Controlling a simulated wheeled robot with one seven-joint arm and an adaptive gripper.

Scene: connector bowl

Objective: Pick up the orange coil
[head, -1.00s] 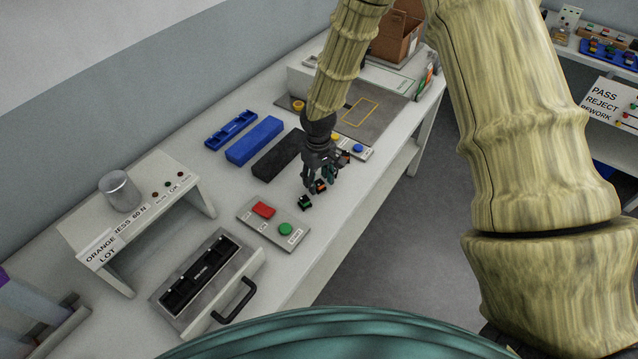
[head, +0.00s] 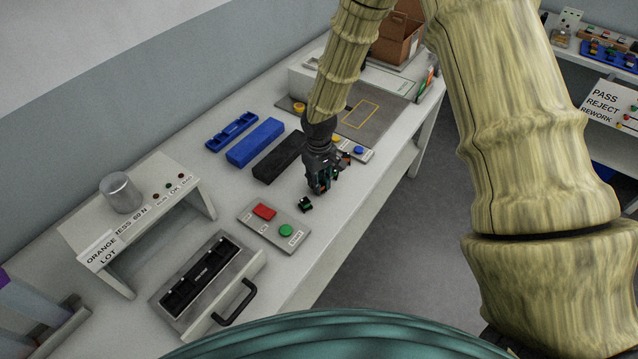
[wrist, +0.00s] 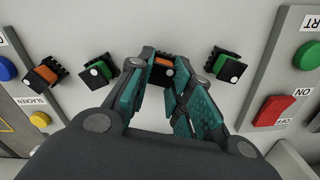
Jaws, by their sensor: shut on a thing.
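The orange coil (wrist: 162,64) is a small black block with an orange part. In the wrist view it sits between the teal-padded fingertips of my gripper (wrist: 160,82), which is shut on it. In the head view my gripper (head: 321,187) points down at the table near the front edge, and its fingers mostly hide the coil. I cannot tell whether the coil is clear of the table. A second orange coil (wrist: 45,76) lies to the left in the wrist view.
Green coils flank my gripper, one on the left (wrist: 107,70) and one on the right (wrist: 229,69). The red and green button panel (head: 274,229) is close by. A black bin (head: 277,158) and a blue bin (head: 254,142) stand behind on the table.

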